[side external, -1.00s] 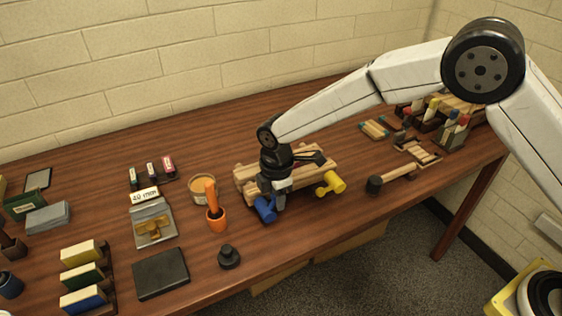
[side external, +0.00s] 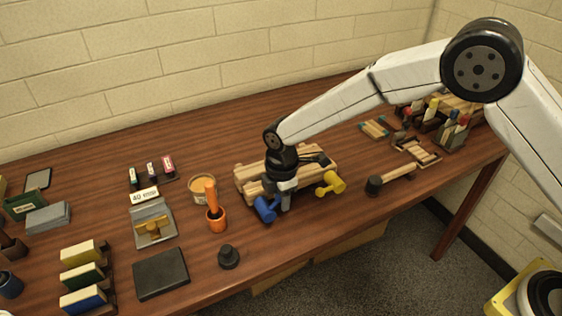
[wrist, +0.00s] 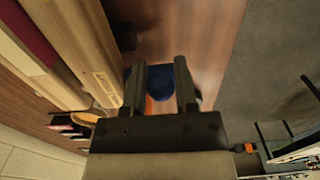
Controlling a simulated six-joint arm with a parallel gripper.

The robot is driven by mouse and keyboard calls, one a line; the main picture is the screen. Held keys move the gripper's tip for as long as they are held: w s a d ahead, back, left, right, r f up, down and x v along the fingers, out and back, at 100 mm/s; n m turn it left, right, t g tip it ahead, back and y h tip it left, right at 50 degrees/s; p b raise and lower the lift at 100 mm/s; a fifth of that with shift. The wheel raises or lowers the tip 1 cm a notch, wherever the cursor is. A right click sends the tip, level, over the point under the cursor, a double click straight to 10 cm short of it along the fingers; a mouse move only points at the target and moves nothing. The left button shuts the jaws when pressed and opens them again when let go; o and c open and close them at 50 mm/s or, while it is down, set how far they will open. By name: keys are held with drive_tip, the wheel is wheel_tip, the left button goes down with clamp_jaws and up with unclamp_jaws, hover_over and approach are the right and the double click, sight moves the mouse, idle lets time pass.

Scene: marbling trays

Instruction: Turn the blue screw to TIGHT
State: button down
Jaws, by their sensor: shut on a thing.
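The blue screw (side external: 266,209) has a barrel-like handle at the front left of a wooden clamp-like block (side external: 247,187). My gripper (side external: 285,206) is over the front of the block, pointing down, shut on the blue screw. In the wrist view the blue screw (wrist: 158,82) shows between and beyond the two dark fingers (wrist: 160,90). The fingers hide part of its handle. The wood edge beside it bears small dark marks (wrist: 104,82) that I cannot read. No TIGHT mark is legible.
A yellow screw (side external: 331,184) sits at the block's right front. An orange-handled tool in an orange cup (side external: 216,222) and a tan tub (side external: 202,190) stand left. A black knob-like piece (side external: 229,257) is near the front edge. A wooden-handled tool (side external: 392,180) lies right.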

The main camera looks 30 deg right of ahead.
drive_tip(key=shift+s+d+f, duration=0.1)
drive_tip(key=shift+f, duration=0.05)
drive_tip(key=c, duration=0.7)
unclamp_jaws()
drive_tip(key=shift+a+r, duration=0.3)
drive_tip(key=shift+r, duration=0.05)
clamp_jaws()
drive_tip(key=shift+d+f, duration=0.45)
drive_tip(key=shift+f, duration=0.05)
drive_tip(key=shift+d+f, duration=0.25)
drive_tip(key=shift+f, duration=0.2)
